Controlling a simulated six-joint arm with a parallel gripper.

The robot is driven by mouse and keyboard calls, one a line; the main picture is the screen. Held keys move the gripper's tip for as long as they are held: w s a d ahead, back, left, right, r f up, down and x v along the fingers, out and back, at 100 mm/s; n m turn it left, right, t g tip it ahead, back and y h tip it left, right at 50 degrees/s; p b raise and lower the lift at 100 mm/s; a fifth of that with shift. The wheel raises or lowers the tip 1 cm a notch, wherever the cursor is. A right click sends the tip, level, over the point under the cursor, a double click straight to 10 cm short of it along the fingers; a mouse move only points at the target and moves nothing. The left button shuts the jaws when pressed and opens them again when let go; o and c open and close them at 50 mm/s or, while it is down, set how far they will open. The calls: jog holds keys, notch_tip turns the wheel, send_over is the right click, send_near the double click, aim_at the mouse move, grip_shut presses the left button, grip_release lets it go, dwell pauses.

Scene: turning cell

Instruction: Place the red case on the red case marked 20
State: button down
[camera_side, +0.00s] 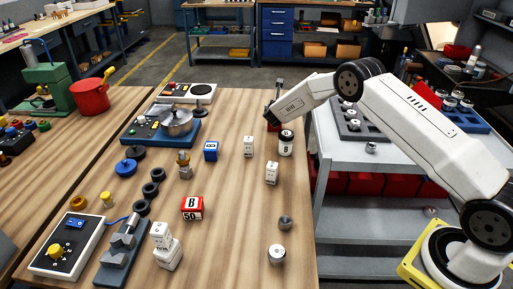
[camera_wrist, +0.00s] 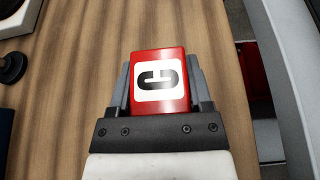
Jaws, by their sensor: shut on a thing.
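In the wrist view a red case (camera_wrist: 172,57) with a white label and a black letter, apparently C turned on its side, sits between the two grey fingers of my gripper (camera_wrist: 157,88). My gripper is shut on it. In the side view my gripper (camera_side: 273,108) is at the far right edge of the wooden table, and only a little red of the held case (camera_side: 271,126) shows. Another red case (camera_side: 192,208) stands near the table's middle, labelled B with what looks like 50. I see no red case that clearly reads 20.
A black-and-white can (camera_side: 286,144) stands close to my gripper. White cases (camera_side: 248,146) and (camera_side: 271,173), a blue case (camera_side: 211,151) and a blue station with a pot (camera_side: 176,122) stand around. The wood between the red case and the right edge is mostly clear.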

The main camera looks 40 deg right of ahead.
jog(key=shift+f, duration=0.3)
jog(key=shift+f, duration=0.15)
grip_release()
jog(key=shift+v, duration=1.15)
jog(key=v, duration=0.9)
jog(key=shift+s+a, duration=0.25)
jog(key=shift+a, duration=0.05)
